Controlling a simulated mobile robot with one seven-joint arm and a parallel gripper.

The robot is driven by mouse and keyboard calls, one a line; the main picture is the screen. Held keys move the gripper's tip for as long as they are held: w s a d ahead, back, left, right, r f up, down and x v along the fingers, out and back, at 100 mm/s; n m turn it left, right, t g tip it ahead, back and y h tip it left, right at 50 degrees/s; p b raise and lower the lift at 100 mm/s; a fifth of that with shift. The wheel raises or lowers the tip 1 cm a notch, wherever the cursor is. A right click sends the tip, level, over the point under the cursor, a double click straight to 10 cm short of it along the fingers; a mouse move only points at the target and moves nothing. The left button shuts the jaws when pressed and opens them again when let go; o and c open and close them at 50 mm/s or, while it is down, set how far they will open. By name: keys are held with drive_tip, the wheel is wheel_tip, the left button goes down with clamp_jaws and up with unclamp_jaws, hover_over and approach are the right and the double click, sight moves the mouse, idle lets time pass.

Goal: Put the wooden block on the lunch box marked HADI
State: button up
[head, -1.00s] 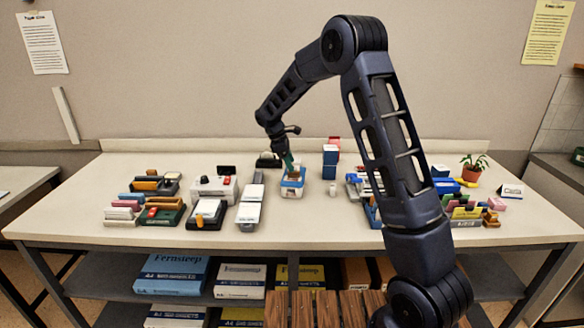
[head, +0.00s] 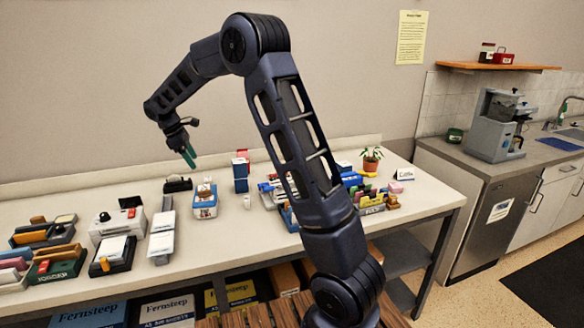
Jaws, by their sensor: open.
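My gripper (head: 189,156) is open and empty, with green fingertips pointing down. It hangs in the air above the table, a little above and left of a blue-and-white box (head: 205,208). A small brownish piece (head: 204,190), which looks like the wooden block, sits on top of that box, apart from my fingers. No name can be read on the box, so I cannot tell whether it is the lunch box marked HADI.
The long table (head: 205,254) also holds a white device (head: 118,222), a grey desk item (head: 162,240), blue stacked boxes (head: 240,177) and a potted plant (head: 371,158). A coffee machine (head: 495,125) stands on the right counter. Bare tabletop lies in front.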

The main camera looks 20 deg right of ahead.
drive_tip(key=s+d+r+m+t+y, duration=0.1)
drive_tip(key=s+d+r+m, duration=0.4)
drive_tip(key=s+d, duration=0.4)
drive_tip(key=s+d+r+m+y, duration=0.25)
drive_tip(key=s+d+r, duration=0.4)
drive_tip(key=d, duration=0.45)
drive_tip(key=s+d+f+m+t, duration=0.1)
drive_tip(key=s+d+m, duration=0.4)
drive_tip(key=s, duration=0.6)
drive_tip(key=s+d+f+m+t, duration=0.2)
drive_tip(key=s+d+m, duration=0.2)
drive_tip(key=s, duration=0.7)
drive_tip(key=shift+d+f+m+t+y, duration=0.2)
drive_tip(key=shift+d+m+t+y, duration=0.15)
drive_tip(key=shift+d, duration=0.5)
